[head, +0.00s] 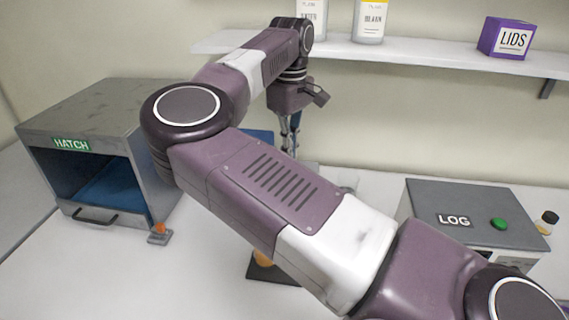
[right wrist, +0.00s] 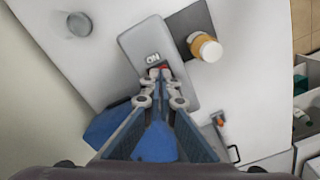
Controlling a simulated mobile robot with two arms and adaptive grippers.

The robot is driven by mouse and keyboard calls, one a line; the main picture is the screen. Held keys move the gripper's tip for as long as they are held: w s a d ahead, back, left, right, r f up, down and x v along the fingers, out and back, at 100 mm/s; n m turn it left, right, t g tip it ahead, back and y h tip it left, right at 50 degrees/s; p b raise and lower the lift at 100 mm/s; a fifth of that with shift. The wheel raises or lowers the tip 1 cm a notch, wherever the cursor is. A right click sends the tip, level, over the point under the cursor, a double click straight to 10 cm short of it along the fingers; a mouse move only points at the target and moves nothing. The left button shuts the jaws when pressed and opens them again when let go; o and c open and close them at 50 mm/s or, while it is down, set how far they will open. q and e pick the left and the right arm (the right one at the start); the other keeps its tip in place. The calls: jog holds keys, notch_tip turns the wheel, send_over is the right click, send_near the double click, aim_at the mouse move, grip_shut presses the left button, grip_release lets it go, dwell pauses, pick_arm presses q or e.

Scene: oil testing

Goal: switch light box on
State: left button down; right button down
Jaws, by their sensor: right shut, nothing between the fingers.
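In the right wrist view, a grey panel (right wrist: 185,80) lies on the white surface, with a small white label (right wrist: 152,58) that seems to read ON upside down. A small red part (right wrist: 154,72) shows beside the label. My right gripper (right wrist: 160,74) is shut and empty, its fingertips at the red part; I cannot tell whether they touch it. A blue surface (head: 260,138) shows behind the arm. My left gripper is not in view.
A grey HATCH box (head: 90,110) stands left, beside an orange-handled part (head: 158,232). A LOG box (head: 470,210) with a green button stands right. An amber jar (right wrist: 205,47) stands close to the panel. A shelf (head: 420,58) runs behind, holding bottles and a purple LIDS box (head: 506,38).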

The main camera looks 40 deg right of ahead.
jog(key=shift+f+b, duration=0.4)
jog(key=shift+f, duration=0.2)
dwell(0.3)
jog(key=shift+r+p, duration=0.6)
jog(key=shift+r, duration=0.2)
jog(key=shift+r+p, duration=1.7)
jog(key=shift+r, duration=1.05)
jog(key=shift+f, duration=0.1)
